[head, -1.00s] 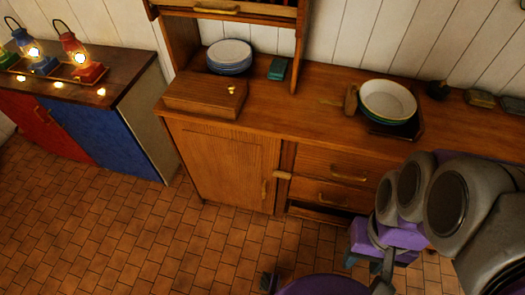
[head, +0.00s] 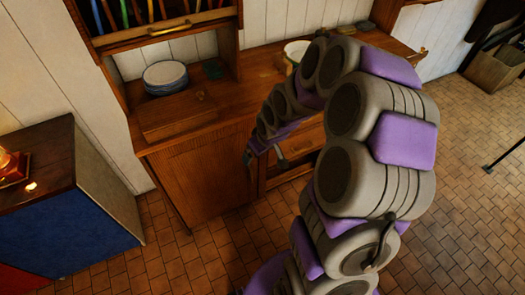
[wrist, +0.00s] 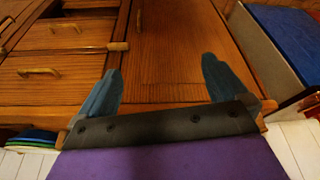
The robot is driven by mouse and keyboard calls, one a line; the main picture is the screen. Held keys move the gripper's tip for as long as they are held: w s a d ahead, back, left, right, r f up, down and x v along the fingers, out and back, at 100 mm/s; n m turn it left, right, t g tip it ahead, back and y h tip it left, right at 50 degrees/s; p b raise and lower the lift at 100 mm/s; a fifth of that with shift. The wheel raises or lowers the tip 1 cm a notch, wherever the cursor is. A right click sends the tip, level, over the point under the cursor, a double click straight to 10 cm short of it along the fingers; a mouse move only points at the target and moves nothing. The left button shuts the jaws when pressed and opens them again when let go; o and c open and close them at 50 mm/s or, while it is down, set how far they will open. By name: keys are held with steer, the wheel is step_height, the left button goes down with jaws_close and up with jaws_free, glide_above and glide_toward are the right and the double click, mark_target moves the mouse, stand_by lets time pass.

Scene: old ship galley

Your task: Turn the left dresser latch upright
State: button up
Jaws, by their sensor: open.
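The left dresser latch (wrist: 118,46) is a small pale wooden bar. It lies sideways on the frame between the door and the drawers in the wrist view. The left dresser door (wrist: 180,45) is shut; it also shows in the head view (head: 205,175). My gripper (wrist: 161,64) is open and empty, with its blue-grey fingers spread in front of the door. The latch appears just beyond the tip of the finger at picture left, with no clear contact. In the head view my gripper (head: 265,160) and arm hide the latch.
Drawers with bar handles (wrist: 38,71) sit beside the door. A blue cabinet (head: 55,225) stands at the left. Tiled floor (head: 170,255) is clear in front.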

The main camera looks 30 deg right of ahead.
steer(key=w+d+f+t+y+p, duration=0.1)
steer(key=w+d+f+t, duration=0.1)
steer(key=w+f, duration=0.4)
steer(key=w+d+f+t+p, duration=0.2)
steer(key=w+f+t, duration=0.15)
steer(key=f, duration=0.45)
steer(key=s+d+f+m+t+h+p, duration=0.1)
steer(key=s+d+f+m+t+p, duration=0.1)
steer(key=s+d+f+t, duration=0.5)
steer(key=w+d+f+g+b, duration=0.1)
steer(key=w+f+b, duration=0.2)
steer(key=w, duration=0.5)
steer(key=w+f+g+b, duration=0.1)
steer(key=w+f+b, duration=0.3)
steer(key=w, duration=0.5)
step_height(320, 180, down, 2)
steer(key=shift+d+f+g, duration=0.25)
steer(key=shift+d+g, duration=0.1)
steer(key=shift+d, duration=0.05)
steer(key=shift+a+r, duration=0.1)
steer(key=shift+a, duration=0.3)
steer(key=shift+c, duration=0.4)
steer(key=shift+s+d, duration=0.1)
steer(key=shift+d, duration=0.2)
steer(key=c, duration=0.9)
steer(key=shift+o, duration=0.2)
steer(key=shift+a, duration=0.15)
